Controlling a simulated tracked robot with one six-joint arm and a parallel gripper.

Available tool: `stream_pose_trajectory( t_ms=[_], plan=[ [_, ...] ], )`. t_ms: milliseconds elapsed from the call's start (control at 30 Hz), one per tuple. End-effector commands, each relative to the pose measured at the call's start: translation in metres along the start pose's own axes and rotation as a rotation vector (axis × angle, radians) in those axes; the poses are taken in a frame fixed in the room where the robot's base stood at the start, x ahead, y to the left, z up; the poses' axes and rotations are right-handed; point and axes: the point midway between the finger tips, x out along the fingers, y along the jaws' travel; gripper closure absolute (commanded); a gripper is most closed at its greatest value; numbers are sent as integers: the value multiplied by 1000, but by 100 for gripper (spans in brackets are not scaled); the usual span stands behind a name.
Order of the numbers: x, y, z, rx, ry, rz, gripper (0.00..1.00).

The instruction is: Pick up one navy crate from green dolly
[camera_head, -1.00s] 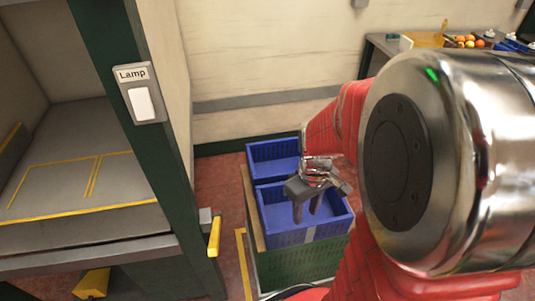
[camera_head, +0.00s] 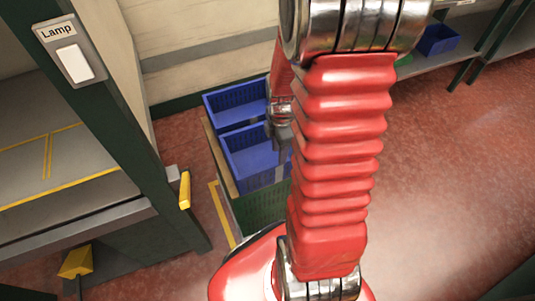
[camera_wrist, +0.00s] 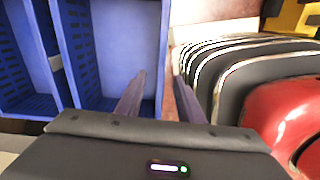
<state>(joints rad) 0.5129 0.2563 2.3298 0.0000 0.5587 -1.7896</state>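Two blue crates stand side by side on the green dolly (camera_head: 265,210): the far crate (camera_head: 222,98) and the near crate (camera_head: 238,184). Both look empty. My gripper (camera_head: 283,152) is at the near crate's right side, partly hidden behind my red arm. In the wrist view my gripper (camera_wrist: 161,78) is open. Its left finger overlaps the inside of the near crate (camera_wrist: 125,35) and its right finger is beyond that crate's right wall, so the wall shows between them. I cannot tell whether either finger touches it. The far crate (camera_wrist: 25,50) shows at left.
A grey bench (camera_head: 85,200) with a dark green post and a lamp switch (camera_head: 72,60) stands at left. A wall is behind the dolly. A shelf at the upper right holds a blue bin (camera_head: 437,40). Red floor (camera_head: 450,180) is clear at right.

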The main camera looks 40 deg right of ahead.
Motion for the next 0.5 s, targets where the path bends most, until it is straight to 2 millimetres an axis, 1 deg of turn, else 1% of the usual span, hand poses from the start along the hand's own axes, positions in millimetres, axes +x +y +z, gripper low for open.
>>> stream_pose_trajectory(
  t_ms=[133,500],
  plan=[
    [0,1,0,-74,-1,4,66],
    [1,0,0,-81,-1,3,66]
  ],
)
